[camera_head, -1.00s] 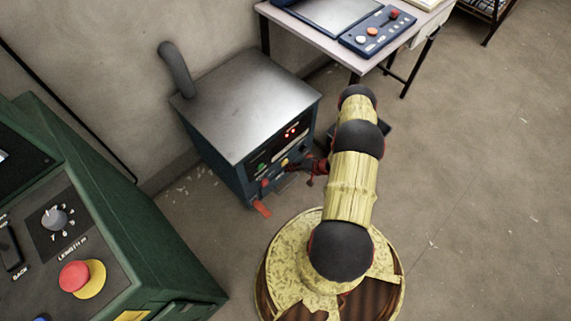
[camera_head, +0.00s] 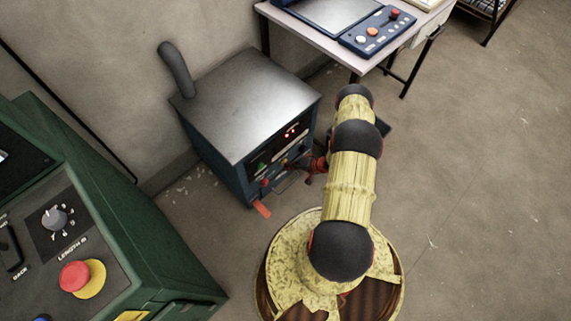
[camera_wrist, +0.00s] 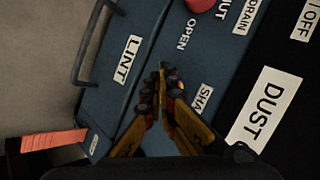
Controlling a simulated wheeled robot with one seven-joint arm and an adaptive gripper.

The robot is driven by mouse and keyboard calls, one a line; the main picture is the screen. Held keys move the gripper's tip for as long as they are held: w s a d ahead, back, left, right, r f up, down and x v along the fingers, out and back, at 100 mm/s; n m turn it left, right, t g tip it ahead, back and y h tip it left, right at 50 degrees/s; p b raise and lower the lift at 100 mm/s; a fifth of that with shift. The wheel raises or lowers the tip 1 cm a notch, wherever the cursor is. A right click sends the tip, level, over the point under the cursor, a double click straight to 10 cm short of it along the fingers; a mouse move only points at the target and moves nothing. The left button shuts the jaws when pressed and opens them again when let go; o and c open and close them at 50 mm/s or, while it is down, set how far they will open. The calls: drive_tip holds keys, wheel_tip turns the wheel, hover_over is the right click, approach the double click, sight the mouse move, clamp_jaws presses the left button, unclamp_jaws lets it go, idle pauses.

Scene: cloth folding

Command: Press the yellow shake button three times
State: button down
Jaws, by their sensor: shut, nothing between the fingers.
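The blue machine (camera_head: 221,172) with a grey metal top stands by the wall, its front panel of small controls facing my arm. My gripper (camera_head: 297,163) is at that panel, partly hidden by my arm. In the wrist view my gripper (camera_wrist: 164,80) is shut with nothing held, its fingertips together over the panel beside a label (camera_wrist: 201,102) reading "SHA", the rest of it covered by a finger. The yellow shake button is mostly or wholly hidden behind the fingertips there. I cannot tell whether they touch it.
A red knob (camera_wrist: 200,4) sits near "OPEN" and "DRAIN" labels. The "LINT" drawer (camera_wrist: 107,78) has a protruding handle (camera_wrist: 84,42). A green console (camera_head: 150,240) stands at left, a table (camera_head: 310,36) behind. The floor at right is clear.

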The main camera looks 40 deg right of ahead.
drive_tip(key=shift+w, duration=0.3)
drive_tip(key=shift+s, duration=0.2)
idle(0.4)
drive_tip(key=shift+s+d, duration=0.1)
drive_tip(key=shift+s, duration=0.95)
drive_tip(key=shift+s+d, duration=0.2)
drive_tip(key=shift+s, duration=2.3)
drive_tip(key=s+n+h, duration=0.1)
drive_tip(key=s+h, duration=0.1)
drive_tip(key=s+n+h, duration=0.1)
drive_tip(key=h, duration=0.1)
drive_tip(key=shift+s+f+h, duration=0.2)
drive_tip(key=shift+s+h, duration=0.2)
